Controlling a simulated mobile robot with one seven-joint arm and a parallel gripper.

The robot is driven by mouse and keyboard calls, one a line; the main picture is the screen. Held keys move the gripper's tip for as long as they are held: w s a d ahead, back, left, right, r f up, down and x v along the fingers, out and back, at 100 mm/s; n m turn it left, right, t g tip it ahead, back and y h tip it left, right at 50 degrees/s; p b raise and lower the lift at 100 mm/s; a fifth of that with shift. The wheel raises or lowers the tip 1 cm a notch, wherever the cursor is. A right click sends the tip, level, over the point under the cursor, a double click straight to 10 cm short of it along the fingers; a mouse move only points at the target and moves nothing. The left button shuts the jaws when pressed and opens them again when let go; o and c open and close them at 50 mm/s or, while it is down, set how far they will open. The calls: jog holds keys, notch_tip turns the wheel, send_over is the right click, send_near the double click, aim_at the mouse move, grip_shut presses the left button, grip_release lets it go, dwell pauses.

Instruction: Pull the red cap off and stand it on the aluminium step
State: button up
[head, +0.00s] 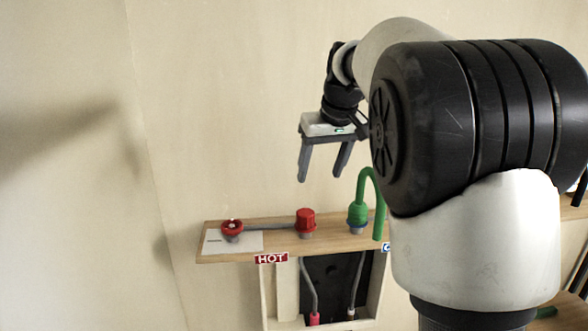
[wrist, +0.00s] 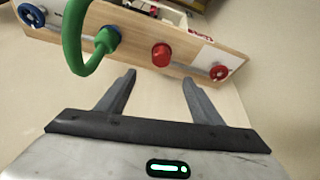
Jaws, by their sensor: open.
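The red cap (head: 306,222) sits upright on a grey fitting on the wooden shelf, between a red valve wheel and a green spout. It also shows in the wrist view (wrist: 161,55), beyond the fingertips. My gripper (head: 320,177) is open and empty, its fingers pointing down, above the shelf and apart from the cap. In the wrist view both fingers (wrist: 159,78) are spread with nothing between them. I cannot make out the aluminium step in either view.
The red valve wheel (head: 232,228) stands left of the cap over a white card. The green spout (head: 359,205) rises tall to its right. A blue wheel (wrist: 32,14) shows in the wrist view. Below the shelf is an open cabinet with pipes (head: 312,285). My arm hides the shelf's right part.

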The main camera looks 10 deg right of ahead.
aim_at(306, 212)
jog(key=x, duration=0.9)
jog(key=b+x, duration=0.1)
jog(key=x, duration=0.8)
jog(key=shift+w+a+r, duration=0.15)
jog(key=shift+w+a, duration=0.05)
jog(key=shift+w, duration=0.05)
jog(key=c, duration=1.3)
jog(key=shift+o, duration=0.2)
jog(key=shift+r+p, duration=1.7)
jog(key=shift+r, duration=0.6)
jog(key=shift+r+p, duration=1.5)
jog(key=shift+r, duration=0.45)
